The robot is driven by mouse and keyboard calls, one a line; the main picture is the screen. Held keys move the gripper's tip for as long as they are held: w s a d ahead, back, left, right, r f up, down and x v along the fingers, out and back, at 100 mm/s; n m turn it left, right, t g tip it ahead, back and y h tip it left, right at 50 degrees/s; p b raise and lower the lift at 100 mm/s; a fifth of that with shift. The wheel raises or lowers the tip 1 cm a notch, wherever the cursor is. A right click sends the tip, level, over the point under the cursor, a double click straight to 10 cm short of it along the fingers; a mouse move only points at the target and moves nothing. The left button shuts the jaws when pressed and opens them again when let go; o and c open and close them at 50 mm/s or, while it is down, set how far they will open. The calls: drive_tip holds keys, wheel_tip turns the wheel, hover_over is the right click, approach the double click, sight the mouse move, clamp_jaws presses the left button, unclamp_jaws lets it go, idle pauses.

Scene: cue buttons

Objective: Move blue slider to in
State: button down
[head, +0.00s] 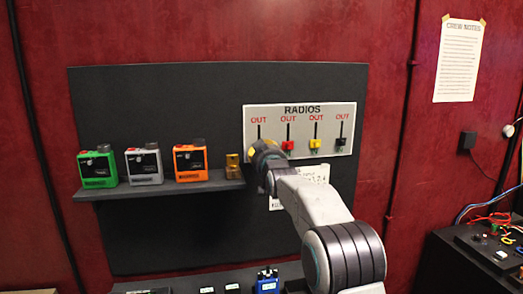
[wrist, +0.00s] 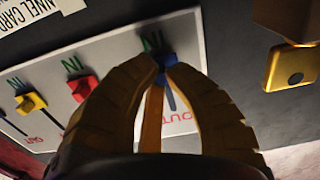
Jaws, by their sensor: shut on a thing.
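The blue slider (wrist: 166,59) is on the white RADIOS panel (wrist: 119,47). In the wrist view it sits at the green IN end of its slot, with the slot running from it toward the red OUT label. My gripper (wrist: 163,72) is closed around the blue slider, one finger on each side. In the head view my gripper (head: 262,150) is at the lower left of the RADIOS panel (head: 300,108) and hides the blue slider.
The red (head: 288,145), yellow (head: 315,143) and black (head: 341,141) sliders sit low in their slots to the right. Left is a shelf (head: 160,189) with green (head: 97,168), grey (head: 144,166) and orange (head: 190,162) radios and a small brass piece (head: 232,167) near my gripper.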

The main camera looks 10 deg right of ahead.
drive_tip(key=shift+f, duration=0.2)
drive_tip(key=c, duration=1.3)
unclamp_jaws()
drive_tip(key=shift+w+a, duration=0.1)
drive_tip(key=s, duration=1.2)
